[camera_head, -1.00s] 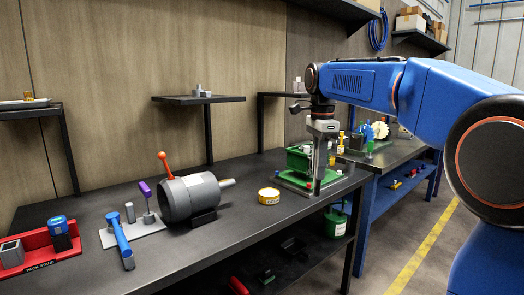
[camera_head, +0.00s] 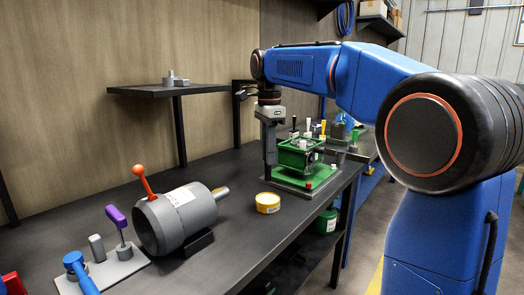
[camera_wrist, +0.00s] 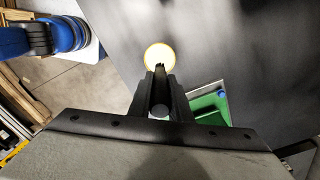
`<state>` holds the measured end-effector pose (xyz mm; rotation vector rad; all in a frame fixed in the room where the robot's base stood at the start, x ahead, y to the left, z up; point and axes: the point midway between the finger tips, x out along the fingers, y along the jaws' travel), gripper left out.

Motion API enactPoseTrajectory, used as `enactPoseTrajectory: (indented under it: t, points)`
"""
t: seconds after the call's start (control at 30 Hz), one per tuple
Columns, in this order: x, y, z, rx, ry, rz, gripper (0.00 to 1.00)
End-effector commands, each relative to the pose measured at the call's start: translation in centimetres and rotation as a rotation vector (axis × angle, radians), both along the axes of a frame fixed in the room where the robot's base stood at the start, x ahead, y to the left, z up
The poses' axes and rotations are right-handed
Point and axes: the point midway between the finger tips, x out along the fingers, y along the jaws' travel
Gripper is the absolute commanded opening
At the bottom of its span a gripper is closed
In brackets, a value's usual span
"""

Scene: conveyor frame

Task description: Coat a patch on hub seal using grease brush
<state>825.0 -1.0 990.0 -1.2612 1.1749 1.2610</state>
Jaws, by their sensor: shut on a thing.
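My gripper (camera_head: 270,158) points down above the bench, left of the green box and behind the yellow tin. In the wrist view my gripper (camera_wrist: 160,90) is shut on a slim dark cylindrical tool (camera_wrist: 160,105), seemingly the grease brush; its far end is hard to make out. The yellow tin (camera_head: 268,202) stands on the bench and also shows in the wrist view (camera_wrist: 159,55), just beyond the tool's tip. A grey motor-like cylinder (camera_head: 178,220) with a protruding shaft lies to the left. I cannot tell which part is the hub seal.
A green box (camera_head: 298,158) on a grey plate stands right of my gripper, with several coloured handles behind it. A purple-handled tool (camera_head: 118,222) and a blue tool (camera_head: 78,268) are at the front left. The bench (camera_head: 235,235) is clear around the tin.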

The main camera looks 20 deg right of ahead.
Motion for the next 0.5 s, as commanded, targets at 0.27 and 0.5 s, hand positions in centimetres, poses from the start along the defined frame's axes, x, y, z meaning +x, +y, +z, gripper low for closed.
enactPoseTrajectory:
  t: [0.27,0.5]
  points:
    - [0.0,0.0,-2.3,0.0,0.002,0.0,0.0]
    - [0.0,0.0,-4.4,0.0,0.001,0.0,0.0]
